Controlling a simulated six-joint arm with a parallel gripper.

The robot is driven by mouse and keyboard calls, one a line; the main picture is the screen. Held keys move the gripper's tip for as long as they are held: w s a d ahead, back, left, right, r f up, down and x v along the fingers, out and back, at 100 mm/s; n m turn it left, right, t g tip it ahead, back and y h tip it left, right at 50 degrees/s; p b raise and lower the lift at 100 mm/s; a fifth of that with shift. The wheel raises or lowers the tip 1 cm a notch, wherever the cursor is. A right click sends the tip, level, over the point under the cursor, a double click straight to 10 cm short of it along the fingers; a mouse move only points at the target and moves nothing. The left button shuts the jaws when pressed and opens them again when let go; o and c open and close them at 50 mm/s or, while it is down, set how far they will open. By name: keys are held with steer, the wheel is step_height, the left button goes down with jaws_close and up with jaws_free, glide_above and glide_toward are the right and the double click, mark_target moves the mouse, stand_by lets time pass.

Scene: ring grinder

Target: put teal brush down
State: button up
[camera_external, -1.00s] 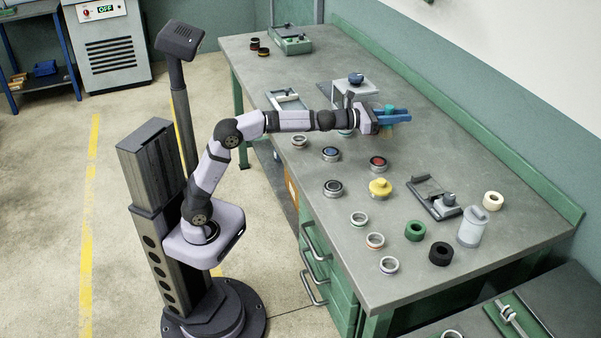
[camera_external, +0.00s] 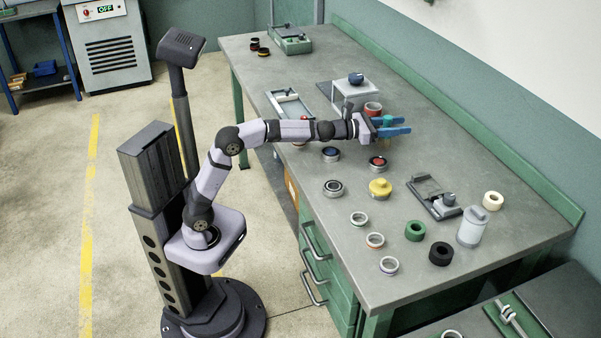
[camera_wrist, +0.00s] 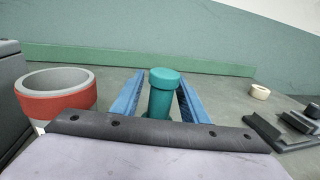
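The teal brush (camera_wrist: 161,92) stands upright between the two blue fingers of my gripper (camera_wrist: 160,90) in the wrist view. The fingers lie close on either side of it, and its lower part is hidden behind my wrist. In the external view my gripper (camera_external: 392,126) is over the middle of the workbench, with a bit of the teal brush (camera_external: 387,121) showing between the fingers. I cannot tell whether the brush touches the bench.
A red-banded ring (camera_wrist: 56,94) is close on the left, with a grey press (camera_external: 357,95) behind it. A yellow-topped piece (camera_external: 380,188), several rings and a grey fixture (camera_external: 435,198) stand nearer the front.

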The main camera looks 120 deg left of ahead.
steer(key=shift+r, duration=0.1)
steer(key=shift+r, duration=0.1)
steer(key=shift+s+d, duration=0.15)
steer(key=shift+s, duration=0.1)
steer(key=b+v, duration=0.1)
steer(key=v, duration=1)
steer(key=shift+s+d+b, duration=0.15)
steer(key=shift+s+b, duration=0.05)
steer(key=shift+b, duration=0.1)
